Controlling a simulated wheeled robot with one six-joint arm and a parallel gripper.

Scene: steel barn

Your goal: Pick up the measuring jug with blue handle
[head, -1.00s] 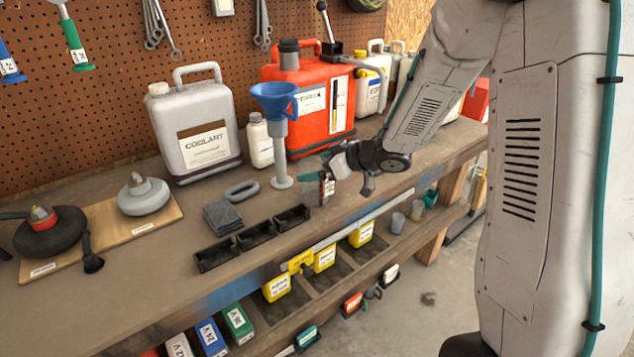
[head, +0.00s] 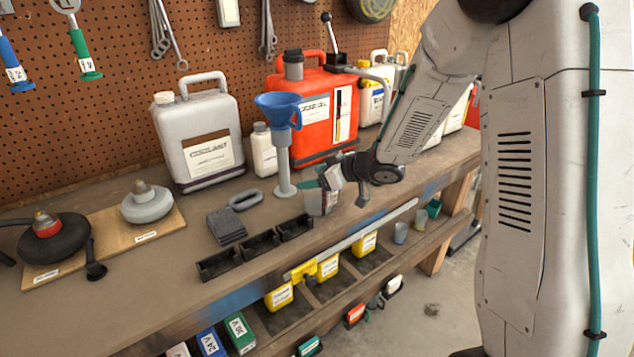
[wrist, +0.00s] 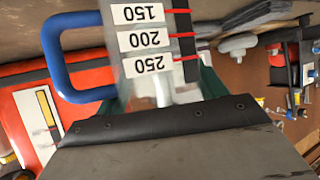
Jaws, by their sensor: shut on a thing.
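The measuring jug (wrist: 145,40) is clear, with white scale labels and red marks. Its labels read upside down in the wrist view. Its blue handle (wrist: 62,75) sticks out to the left there. My gripper (wrist: 165,90) is shut on the jug, with teal fingers at its sides. In the head view my gripper (head: 328,180) holds the jug (head: 321,203) near the bench's front edge, right of the blue funnel's stand. The fingers cover part of the jug, and its handle is hidden there. I cannot tell whether its base touches the bench.
A blue funnel (head: 279,108) on a grey stand is close to the left of the jug. Behind are a red canister (head: 312,125) and a grey coolant canister (head: 200,140).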

